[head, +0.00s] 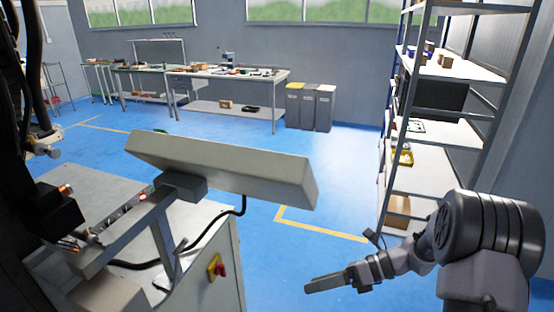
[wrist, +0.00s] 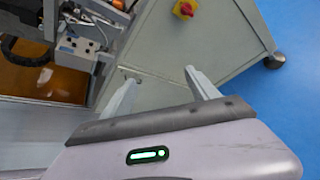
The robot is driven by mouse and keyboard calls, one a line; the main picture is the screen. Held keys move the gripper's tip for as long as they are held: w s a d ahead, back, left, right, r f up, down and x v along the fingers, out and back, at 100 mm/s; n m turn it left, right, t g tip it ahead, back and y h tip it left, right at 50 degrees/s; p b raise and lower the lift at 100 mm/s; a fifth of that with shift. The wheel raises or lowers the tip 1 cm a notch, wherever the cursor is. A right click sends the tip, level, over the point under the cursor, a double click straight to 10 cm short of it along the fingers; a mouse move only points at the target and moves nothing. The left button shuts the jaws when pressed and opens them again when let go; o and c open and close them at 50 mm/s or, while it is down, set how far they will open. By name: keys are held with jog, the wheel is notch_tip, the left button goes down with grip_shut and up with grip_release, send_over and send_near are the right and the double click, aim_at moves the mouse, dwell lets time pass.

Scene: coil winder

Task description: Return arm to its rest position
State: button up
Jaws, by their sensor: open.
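My gripper (head: 325,283) is at the lower right of the head view, held out to the left over the blue floor, to the right of the machine cabinet. In the wrist view my gripper (wrist: 162,86) shows two separated fingers with nothing between them. Behind the fingers is the grey cabinet side (wrist: 225,50), which they appear apart from. My arm is bent at the right of the head view.
The winder cabinet (head: 205,285) with a red emergency knob (head: 221,270) stands at left, a grey monitor panel (head: 225,168) above it. A shelf rack (head: 428,190) stands behind my arm. Workbenches (head: 235,75) and bins (head: 310,105) line the back. Open blue floor (head: 325,220) lies between.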

jog(key=s+r+n+t+h, duration=0.2)
jog(key=s+r+n+h, duration=0.3)
jog(key=s+r+n, duration=0.3)
jog(key=s+r+n+t+h, duration=0.3)
jog(key=s+r+n+h, duration=0.3)
jog(key=s+n, duration=0.7)
jog(key=shift+s+r+n+t, duration=0.3)
jog(key=shift+r+n, duration=1)
jog(key=shift+r, duration=0.05)
jog(key=shift+a, duration=0.15)
